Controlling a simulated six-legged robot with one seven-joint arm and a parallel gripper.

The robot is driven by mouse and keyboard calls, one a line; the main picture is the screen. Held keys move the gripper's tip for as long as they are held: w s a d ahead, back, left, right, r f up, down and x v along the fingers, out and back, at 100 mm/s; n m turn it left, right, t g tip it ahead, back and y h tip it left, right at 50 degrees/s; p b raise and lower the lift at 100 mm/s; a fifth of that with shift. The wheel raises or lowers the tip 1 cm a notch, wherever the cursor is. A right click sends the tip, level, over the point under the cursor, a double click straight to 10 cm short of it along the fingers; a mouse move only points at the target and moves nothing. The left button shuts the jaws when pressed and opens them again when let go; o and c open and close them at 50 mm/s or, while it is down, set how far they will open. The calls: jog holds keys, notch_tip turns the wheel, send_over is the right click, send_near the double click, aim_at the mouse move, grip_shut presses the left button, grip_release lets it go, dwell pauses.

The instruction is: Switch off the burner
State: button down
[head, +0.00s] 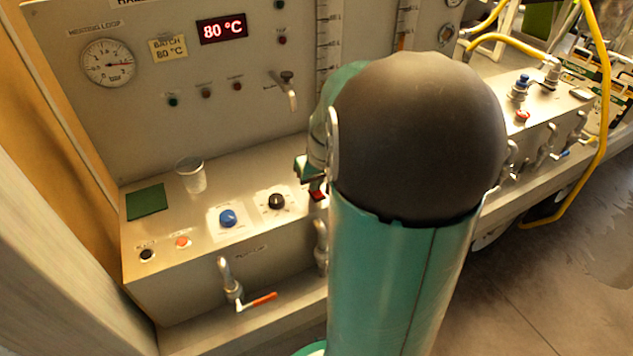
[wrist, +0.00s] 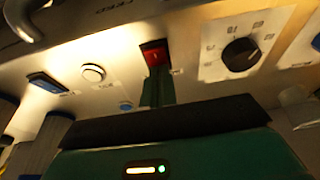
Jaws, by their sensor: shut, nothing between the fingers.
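A red rocker switch (wrist: 153,55) sits on the light panel in the wrist view, left of a black dial. It shows as a small red patch (head: 318,195) beside my arm in the head view. My gripper (wrist: 157,92) is shut and empty, with its narrow dark-green fingers pointing at the switch's near edge. I cannot tell whether they touch it. In the head view my gripper (head: 310,180) is partly hidden by my own arm, just above the red patch. The black dial (wrist: 240,54) has a white pointer; it also shows in the head view (head: 276,201). The switch's label is not readable.
A blue knob (head: 228,218), a clear cup (head: 191,175) and a green pad (head: 148,201) are on the bench top. An orange-handled valve (head: 258,301) is on the front. A tap (head: 288,92) juts from the back panel.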

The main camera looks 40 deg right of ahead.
jog(key=shift+s+f, duration=0.15)
jog(key=shift+s+a, duration=0.3)
jog(key=shift+s, duration=0.5)
jog(key=shift+w+r, duration=0.1)
jog(key=shift+r, duration=0.5)
jog(key=v, duration=1.3)
jog(key=shift+w+d+r, duration=0.2)
jog(key=shift+w+d, duration=0.2)
jog(key=shift+w, duration=0.3)
